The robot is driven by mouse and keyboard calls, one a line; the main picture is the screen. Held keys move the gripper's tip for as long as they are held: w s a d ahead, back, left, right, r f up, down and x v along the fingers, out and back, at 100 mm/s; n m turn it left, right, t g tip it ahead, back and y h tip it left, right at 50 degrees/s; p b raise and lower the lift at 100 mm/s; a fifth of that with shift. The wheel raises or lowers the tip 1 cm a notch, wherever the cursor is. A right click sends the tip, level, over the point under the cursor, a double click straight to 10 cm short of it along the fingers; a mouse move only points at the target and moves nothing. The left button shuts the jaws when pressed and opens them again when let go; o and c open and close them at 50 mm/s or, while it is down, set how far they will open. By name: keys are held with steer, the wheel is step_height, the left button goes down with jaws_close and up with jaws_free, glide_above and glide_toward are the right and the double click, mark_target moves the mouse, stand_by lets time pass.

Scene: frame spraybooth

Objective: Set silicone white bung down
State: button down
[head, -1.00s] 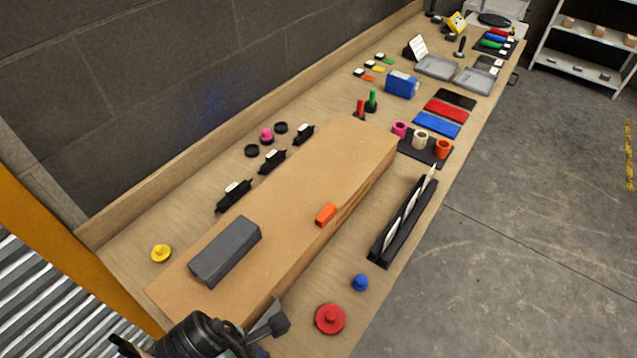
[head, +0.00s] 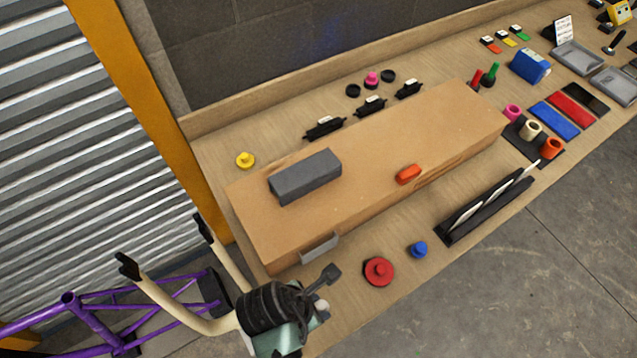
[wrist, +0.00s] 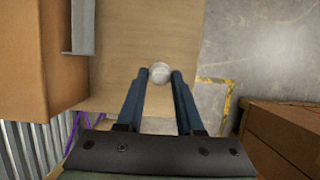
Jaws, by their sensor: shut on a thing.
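The white bung (wrist: 160,73) is a round pale piece held between the fingertips of my gripper (wrist: 160,77) in the wrist view. It also shows in the head view as a small pale spot (head: 322,307) beside the dark fingers. My gripper (head: 323,295) is shut on it near the front left corner of the wooden bench (head: 345,275). In the wrist view, bare bench top (wrist: 150,30) lies beyond the bung. I cannot tell the height of the bung above the wood.
A cardboard box (head: 390,135) with a grey block (head: 305,176) and an orange piece (head: 408,174) on it fills the bench's middle. A red bung (head: 378,271) and blue bung (head: 419,249) stand in front. A purple frame (head: 95,305) is at left.

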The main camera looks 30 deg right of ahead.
steer(key=shift+f, duration=1.95)
steer(key=shift+f, duration=0.15)
steer(key=c, duration=0.5)
jaws_free()
steer(key=shift+c, duration=0.2)
steer(key=v, duration=1.2)
steer(key=shift+r, duration=0.2)
steer(key=shift+f, duration=0.1)
